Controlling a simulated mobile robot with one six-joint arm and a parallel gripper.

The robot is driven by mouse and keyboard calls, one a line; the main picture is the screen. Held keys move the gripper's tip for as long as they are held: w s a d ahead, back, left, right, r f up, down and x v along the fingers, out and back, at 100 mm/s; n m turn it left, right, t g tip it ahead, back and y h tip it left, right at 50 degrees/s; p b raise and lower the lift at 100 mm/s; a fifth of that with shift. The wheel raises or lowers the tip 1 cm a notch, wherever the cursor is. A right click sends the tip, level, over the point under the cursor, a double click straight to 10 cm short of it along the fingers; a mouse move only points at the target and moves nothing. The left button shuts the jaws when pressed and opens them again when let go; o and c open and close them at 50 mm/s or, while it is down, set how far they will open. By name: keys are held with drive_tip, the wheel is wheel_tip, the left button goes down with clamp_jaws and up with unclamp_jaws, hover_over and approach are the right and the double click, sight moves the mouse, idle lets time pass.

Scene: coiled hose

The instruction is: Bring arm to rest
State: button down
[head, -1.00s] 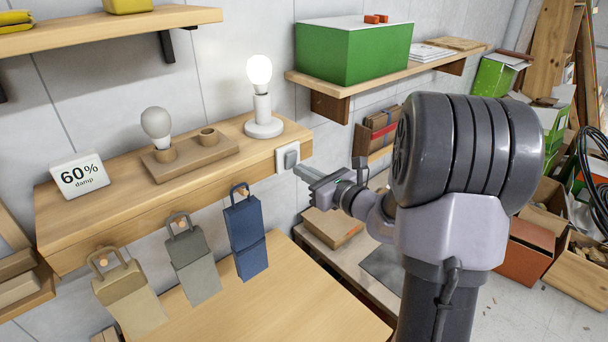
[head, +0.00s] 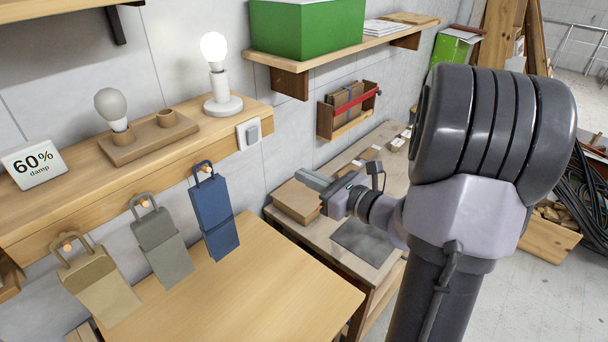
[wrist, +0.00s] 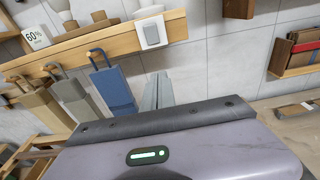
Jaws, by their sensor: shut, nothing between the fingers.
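My gripper (head: 313,181) is shut and empty in the head view. It points left, in the air over the low bench, to the right of the hanging blue bag and below the wall switch. In the wrist view the closed fingers (wrist: 158,92) point toward the wall, below the white switch (wrist: 151,28). The switch (head: 248,133) is on the front edge of the wooden shelf, apart from my gripper. A lit bulb (head: 214,47) stands in a white lamp base (head: 222,104) on that shelf. An unlit bulb (head: 111,104) stands in a wooden holder.
Blue (head: 213,211), grey (head: 163,245) and tan (head: 99,283) bags hang from shelf pegs. A cardboard box (head: 298,202) lies on the low bench near my gripper. A green box (head: 306,28) sits on the upper shelf. A coiled black hose (head: 590,190) is at the right.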

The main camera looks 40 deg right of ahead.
drive_tip(key=s+a+f+n+g+y+b, duration=0.25)
drive_tip(key=a+n, duration=0.25)
drive_tip(key=a, duration=0.3)
drive_tip(key=s+a+f+n+g+y+b, duration=0.1)
drive_tip(key=s+a+f+n+g+b, duration=0.15)
drive_tip(key=a+n+g, duration=0.4)
drive_tip(key=s+a+f+n+y+b, duration=0.1)
drive_tip(key=s+a+n+y+b, duration=0.15)
drive_tip(key=a, duration=0.75)
drive_tip(key=s+f+n+g+h+b, duration=0.1)
drive_tip(key=s+f+n+h+b, duration=0.2)
drive_tip(key=s+n, duration=0.2)
drive_tip(key=s+a+f+n+h+b, duration=0.1)
drive_tip(key=s+f+n+h+b, duration=0.3)
drive_tip(key=n, duration=0.6)
drive_tip(key=shift+s+g+h, duration=0.3)
drive_tip(key=shift+s+g, duration=0.1)
drive_tip(key=shift+s, duration=0.85)
